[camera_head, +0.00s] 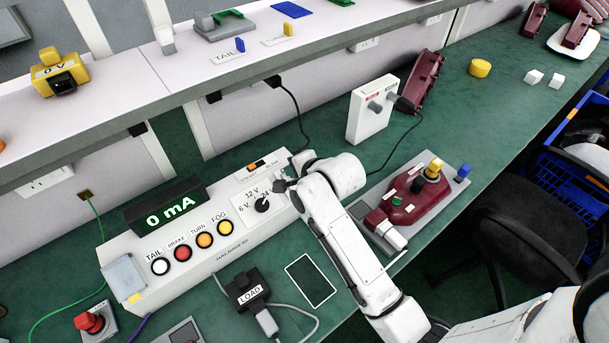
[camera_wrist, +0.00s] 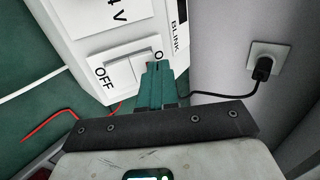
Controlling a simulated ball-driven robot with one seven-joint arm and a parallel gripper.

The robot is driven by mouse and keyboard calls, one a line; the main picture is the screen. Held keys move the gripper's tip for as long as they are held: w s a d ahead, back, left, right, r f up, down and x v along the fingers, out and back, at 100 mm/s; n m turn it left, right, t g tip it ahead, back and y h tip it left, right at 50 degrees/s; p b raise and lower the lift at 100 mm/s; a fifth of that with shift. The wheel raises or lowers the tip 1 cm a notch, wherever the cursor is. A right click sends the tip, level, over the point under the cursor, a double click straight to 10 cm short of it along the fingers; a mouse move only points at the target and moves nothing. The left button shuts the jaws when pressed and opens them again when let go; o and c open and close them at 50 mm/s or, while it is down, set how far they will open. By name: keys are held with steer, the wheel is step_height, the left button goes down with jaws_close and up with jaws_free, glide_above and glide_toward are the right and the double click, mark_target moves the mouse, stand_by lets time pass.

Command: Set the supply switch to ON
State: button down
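The supply switch (camera_wrist: 122,70) is a white rocker on the white test box, with OFF printed at its left end. The label at its other end is mostly covered by my gripper; only an O shows. I cannot tell which way the rocker is tilted. My gripper (camera_wrist: 161,66) has its two teal fingers together, with nothing seen between them. Its tips overlap the right end of the switch in the wrist view; contact is unclear. In the head view my gripper (camera_head: 284,180) is at the right end of the test box (camera_head: 228,264), hiding the switch. The display (camera_head: 166,206) reads 0 mA.
A rotary voltage knob (camera_head: 262,205) and several lamp buttons lie left of my gripper. A white box with plugs (camera_head: 372,112) stands behind, and a dark red lamp on a plate (camera_head: 411,198) is to the right. A wall socket (camera_wrist: 268,62) with a black plug is nearby.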

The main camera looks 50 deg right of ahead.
steer(key=shift+w+r, duration=0.2)
steer(key=shift+r, duration=0.15)
steer(key=shift+w+d+f+p, duration=0.15)
steer(key=shift+w+f+p, duration=0.2)
steer(key=shift+w+p, duration=0.25)
steer(key=shift+s, duration=0.1)
steer(key=shift+s, duration=0.1)
